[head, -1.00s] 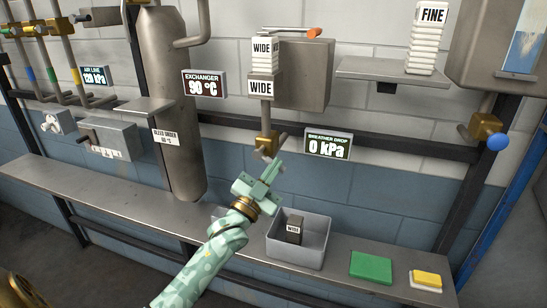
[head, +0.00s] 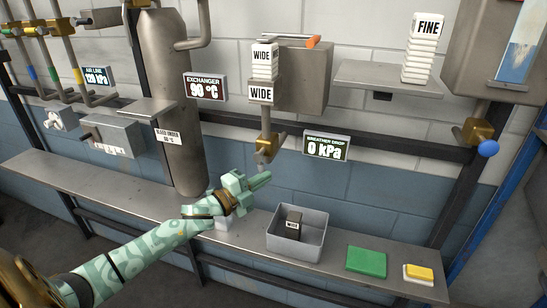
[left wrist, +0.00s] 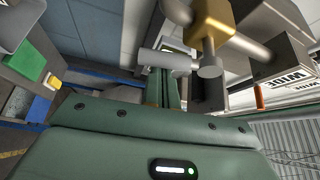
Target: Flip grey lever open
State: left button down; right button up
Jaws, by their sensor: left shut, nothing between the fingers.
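The grey lever (head: 279,144) is on the brass valve block (head: 265,147) under the stacked WIDE filter parts, short and slanting up to the right. In the left wrist view the brass block (left wrist: 213,20) is at the top, with a grey cylindrical bar (left wrist: 163,61) lying across just beyond my fingertips. My left gripper (head: 262,181) is shut and empty, just below the valve, pointing right. In the wrist view its fingers (left wrist: 164,88) look close to the bar; I cannot tell whether they touch. My right gripper is not in view.
A grey bin (head: 298,240) with a dark WIDE block stands on the bench below right. Green (head: 366,262) and yellow (head: 419,273) pads lie further right. The BREATHER DROP display (head: 327,146) reads 0 kPa. A steel cylinder (head: 180,110) stands left of the valve.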

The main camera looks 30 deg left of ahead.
pick_arm(q)
jog(key=shift+s+a+f+m, duration=0.1)
jog(key=shift+a+m, duration=0.2)
jog(key=shift+a, duration=0.25)
dwell(0.4)
